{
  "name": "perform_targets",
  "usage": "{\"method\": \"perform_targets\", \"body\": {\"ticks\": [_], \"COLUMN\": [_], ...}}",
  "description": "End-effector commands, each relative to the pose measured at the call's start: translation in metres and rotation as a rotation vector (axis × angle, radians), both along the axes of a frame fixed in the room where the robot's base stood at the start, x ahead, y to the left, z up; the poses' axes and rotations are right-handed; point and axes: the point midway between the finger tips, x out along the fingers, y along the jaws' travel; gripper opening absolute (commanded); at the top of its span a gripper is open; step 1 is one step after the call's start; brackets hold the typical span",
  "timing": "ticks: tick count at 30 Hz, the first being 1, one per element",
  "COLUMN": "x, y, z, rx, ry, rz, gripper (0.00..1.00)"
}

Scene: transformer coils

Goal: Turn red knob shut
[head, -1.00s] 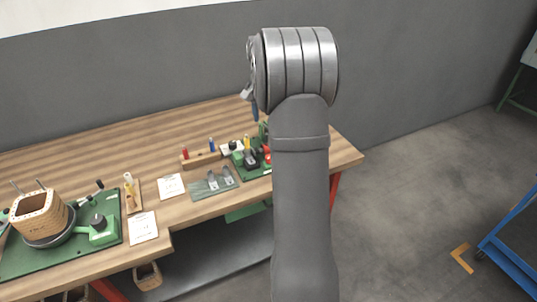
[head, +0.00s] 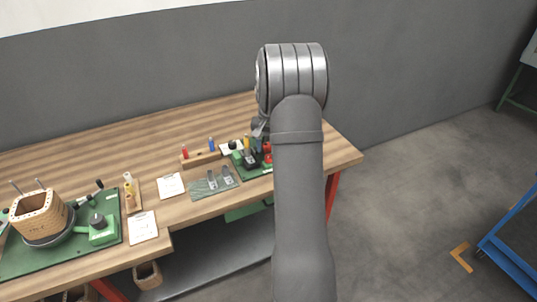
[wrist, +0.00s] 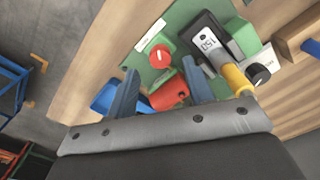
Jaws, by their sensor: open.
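A round red knob (wrist: 160,56) with a white mark on its face sits on the green board (wrist: 183,14) in the wrist view. A second red part (wrist: 170,92), rounded and longer, lies nearer the camera, between my fingers in the picture. I cannot tell for certain which one turns. My gripper (wrist: 159,67) is open, its two blue-grey fingers pointing at the board, with nothing seen held. Contact with either red part cannot be made out. In the head view a red part (head: 268,158) shows beside my arm, which hides much of the board.
A blue part (wrist: 106,99) is by the left finger. A wooden rack (head: 201,159) stands left of the board. The bench (head: 348,154) is bare at its right end.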

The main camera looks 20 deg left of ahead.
Motion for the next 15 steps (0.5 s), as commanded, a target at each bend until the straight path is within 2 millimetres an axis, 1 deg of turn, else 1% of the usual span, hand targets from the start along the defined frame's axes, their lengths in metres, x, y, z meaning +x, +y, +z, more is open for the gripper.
{"method": "perform_targets", "body": {"ticks": [1,6,10,15], "x": [-0.001,0.0,0.0,0.0], "y": [0.0,0.0,0.0,0.0], "z": [-0.01,-0.03,-0.036,-0.038], "rx": [-0.002,0.0,0.0,0.0], "ry": [0.004,0.001,0.0,0.0], "rz": [0.0,0.0,0.0,0.0], "gripper": [0.48,0.48,0.48,0.48]}}
